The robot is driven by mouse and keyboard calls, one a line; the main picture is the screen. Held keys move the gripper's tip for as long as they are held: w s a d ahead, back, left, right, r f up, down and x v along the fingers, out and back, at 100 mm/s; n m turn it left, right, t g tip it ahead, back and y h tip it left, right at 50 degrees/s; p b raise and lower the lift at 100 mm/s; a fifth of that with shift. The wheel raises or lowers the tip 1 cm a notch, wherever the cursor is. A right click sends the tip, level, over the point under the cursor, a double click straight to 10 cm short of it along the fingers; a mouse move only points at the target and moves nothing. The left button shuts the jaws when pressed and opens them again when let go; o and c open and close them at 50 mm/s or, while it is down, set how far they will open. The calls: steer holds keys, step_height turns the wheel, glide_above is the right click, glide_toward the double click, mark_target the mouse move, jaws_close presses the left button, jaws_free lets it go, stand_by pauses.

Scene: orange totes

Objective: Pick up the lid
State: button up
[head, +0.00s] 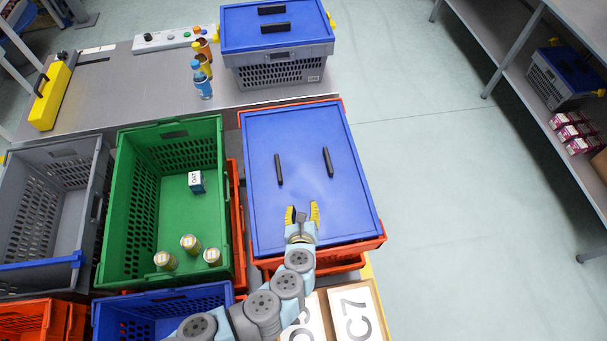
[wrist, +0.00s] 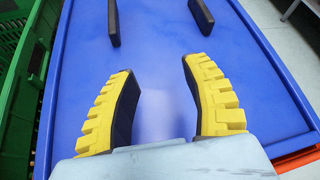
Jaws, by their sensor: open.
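A blue lid (head: 305,200) with two black handles covers an orange tote (head: 378,240) in the middle of the head view. The left handle (head: 278,169) and the right handle (head: 328,162) stand up from the lid, roughly parallel. My gripper (head: 302,212) is over the near half of the lid, open and empty, with its yellow fingers pointing toward the handles. In the wrist view the blue lid (wrist: 155,85) fills most of the picture. The handles show beyond the fingertips, left (wrist: 113,22) and right (wrist: 201,14), apart from the gripper (wrist: 160,66).
A green crate (head: 228,190) with several items stands left of the tote. A grey crate with a blue lid (head: 235,28) sits behind, on a grey table (head: 120,95) with bottles (head: 203,82). White C7 boxes (head: 355,315) lie in front. The floor at right is open.

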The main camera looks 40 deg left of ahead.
mark_target(280, 176)
steer(key=s+a+y, duration=0.1)
steer(key=s+a+g+b, duration=0.1)
steer(key=a+m+y, duration=0.1)
steer(key=a, duration=0.1)
steer(key=shift+s+r+y, duration=0.2)
steer(key=shift+s+y, duration=0.1)
steer(key=shift+s, duration=0.1)
steer(key=b+x, duration=0.1)
steer(key=x, duration=0.9)
steer(key=shift+a+f+b, duration=0.2)
steer(key=shift+a+b, duration=0.1)
steer(key=shift+a, duration=0.05)
steer(key=shift+w+a+f, duration=0.1)
steer(key=shift+w+a, duration=0.25)
steer(key=shift+w, duration=0.05)
steer(key=shift+w+a+f+g, duration=0.2)
steer(key=shift+a+f+g, duration=0.15)
steer(key=shift+a, duration=0.3)
steer(key=shift+x, duration=0.75)
steer(key=shift+b+x, duration=0.4)
steer(key=shift+x, duration=0.85)
jaws_close()
